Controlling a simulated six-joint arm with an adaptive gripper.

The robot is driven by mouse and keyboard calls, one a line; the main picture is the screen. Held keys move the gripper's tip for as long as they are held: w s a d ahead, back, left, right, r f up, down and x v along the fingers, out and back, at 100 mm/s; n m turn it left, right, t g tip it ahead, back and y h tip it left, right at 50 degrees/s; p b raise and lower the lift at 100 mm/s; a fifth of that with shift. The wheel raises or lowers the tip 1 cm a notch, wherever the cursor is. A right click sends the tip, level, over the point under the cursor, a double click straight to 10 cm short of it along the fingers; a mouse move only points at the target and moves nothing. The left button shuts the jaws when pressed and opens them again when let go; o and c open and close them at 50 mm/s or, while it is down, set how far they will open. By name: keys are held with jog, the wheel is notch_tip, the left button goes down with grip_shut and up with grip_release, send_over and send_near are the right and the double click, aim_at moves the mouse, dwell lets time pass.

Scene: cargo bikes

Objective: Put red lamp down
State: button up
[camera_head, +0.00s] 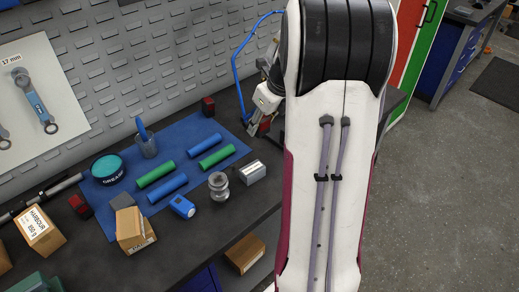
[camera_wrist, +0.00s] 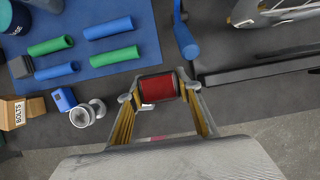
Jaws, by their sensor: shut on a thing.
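The red lamp (camera_wrist: 157,89), a small red block with dark edges, sits between the fingertips of my gripper (camera_wrist: 158,93) in the wrist view. My gripper is shut on it from both sides. In the head view, my arm hides much of the gripper, and the lamp (camera_head: 264,125) shows as a small red and dark patch near the mat's right edge. It appears held above the bench; the gap is hard to judge. Two similar red and black items (camera_head: 208,106) (camera_head: 80,206) stand at the mat's back edge and at the left.
The blue mat (camera_head: 186,128) carries green and blue tubes. A silver cup (camera_head: 218,186), a white-grey box (camera_head: 252,172), a blue device (camera_head: 182,206) and a cardboard box (camera_head: 135,232) stand near its front. Bare dark bench (camera_head: 225,225) lies in front. A panelled wall (camera_head: 150,60) rises behind.

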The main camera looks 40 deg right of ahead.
send_over(258, 156)
jog(key=s, duration=0.1)
notch_tip(258, 156, down, 6)
jog(key=shift+s+f, duration=0.1)
jog(key=shift+s, duration=0.05)
jog(key=shift+f, duration=2.25)
jog(key=shift+f, duration=0.15)
jog(key=o, duration=1.1)
jog(key=shift+r, duration=0.2)
jog(key=shift+v, duration=6)
